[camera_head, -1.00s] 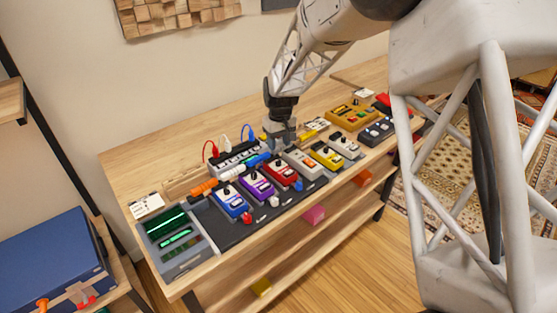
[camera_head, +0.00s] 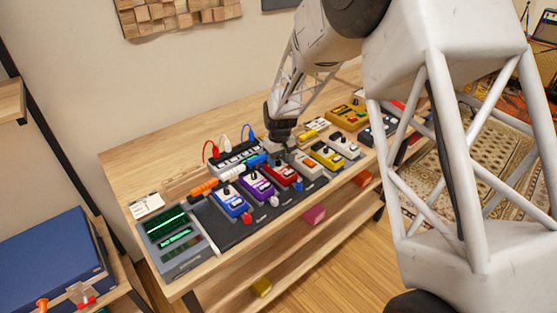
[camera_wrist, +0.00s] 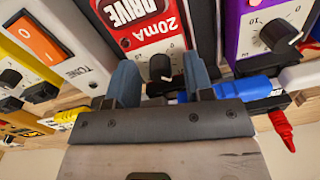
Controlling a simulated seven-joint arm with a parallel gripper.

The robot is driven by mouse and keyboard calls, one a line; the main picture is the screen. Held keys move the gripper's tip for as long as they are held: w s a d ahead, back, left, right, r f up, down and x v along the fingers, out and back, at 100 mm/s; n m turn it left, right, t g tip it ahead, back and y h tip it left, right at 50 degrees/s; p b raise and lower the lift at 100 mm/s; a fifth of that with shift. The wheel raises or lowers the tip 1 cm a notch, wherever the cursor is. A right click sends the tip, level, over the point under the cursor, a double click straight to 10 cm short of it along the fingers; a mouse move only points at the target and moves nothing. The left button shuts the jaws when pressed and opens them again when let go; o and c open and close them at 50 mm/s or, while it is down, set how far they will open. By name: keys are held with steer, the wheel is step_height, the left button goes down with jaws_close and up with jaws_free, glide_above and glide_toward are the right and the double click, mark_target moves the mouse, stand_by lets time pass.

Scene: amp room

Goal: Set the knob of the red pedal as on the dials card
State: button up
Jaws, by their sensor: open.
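The red pedal (camera_head: 283,174) stands in the row on the dark board, between the purple pedal (camera_head: 257,187) and a light grey one. In the wrist view the red pedal (camera_wrist: 145,25) fills the top middle, and its black knob (camera_wrist: 160,67) shows between my fingertips. My gripper (camera_wrist: 160,80) is open, with one blue-grey finger on each side of the knob; I cannot tell whether they touch it. In the head view my gripper (camera_head: 287,150) is low at the back of the red and grey pedals. A white card (camera_head: 146,205) lies at the table's left; its marks are too small to read.
A blue pedal (camera_head: 230,202), a yellow pedal (camera_head: 326,155) and a grey device with green screens (camera_head: 175,240) share the table. Blue, white and orange plugs and a black power strip (camera_head: 235,160) crowd the space behind the pedals. The back left tabletop is clear.

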jaws_close()
steer(key=shift+n, duration=0.3)
steer(key=shift+n, duration=0.5)
jaws_free()
